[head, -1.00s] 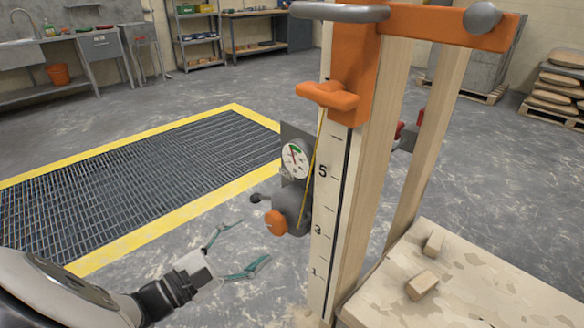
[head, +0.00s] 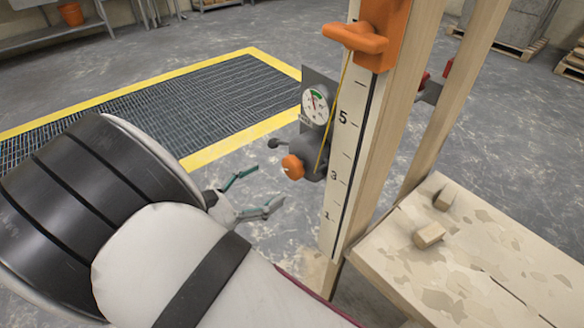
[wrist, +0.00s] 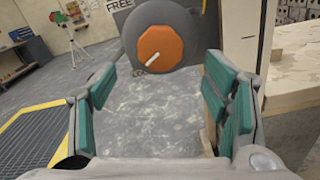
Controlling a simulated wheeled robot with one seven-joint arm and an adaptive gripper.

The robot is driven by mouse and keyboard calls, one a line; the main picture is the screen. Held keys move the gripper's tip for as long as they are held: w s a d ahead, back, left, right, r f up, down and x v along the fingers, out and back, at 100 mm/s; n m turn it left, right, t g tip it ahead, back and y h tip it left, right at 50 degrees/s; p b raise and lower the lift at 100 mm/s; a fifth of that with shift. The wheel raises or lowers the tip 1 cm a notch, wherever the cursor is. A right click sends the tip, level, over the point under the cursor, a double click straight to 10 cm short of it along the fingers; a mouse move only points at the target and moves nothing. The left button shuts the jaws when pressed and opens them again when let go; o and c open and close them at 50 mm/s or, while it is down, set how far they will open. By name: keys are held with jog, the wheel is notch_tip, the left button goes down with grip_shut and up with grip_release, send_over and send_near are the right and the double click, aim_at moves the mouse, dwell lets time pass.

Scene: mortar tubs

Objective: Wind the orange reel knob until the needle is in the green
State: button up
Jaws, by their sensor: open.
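The orange reel knob (head: 292,167) faces left on a grey reel low on the scaled post. In the wrist view the knob (wrist: 173,43) is an orange polygon with a white mark, straight ahead beyond the fingers. My gripper (head: 267,188) is open and empty, just left of and below the knob, apart from it. In the wrist view my gripper (wrist: 160,86) has its green pads spread wide, with bare floor between them. The round white gauge (head: 315,106) above the reel has a green band near its top. Its needle is too small to read surely.
The scaled post (head: 343,150) stands right behind the reel, with an orange bracket (head: 380,40) above. A small dark lever (head: 274,143) sticks out left above the knob. A bench with wooden blocks (head: 430,235) lies right.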

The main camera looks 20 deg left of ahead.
aim_at(289, 170)
jog(key=x, duration=0.8)
jog(key=shift+w+b, duration=0.1)
jog(key=shift+b, duration=0.3)
jog(key=c, duration=1.2)
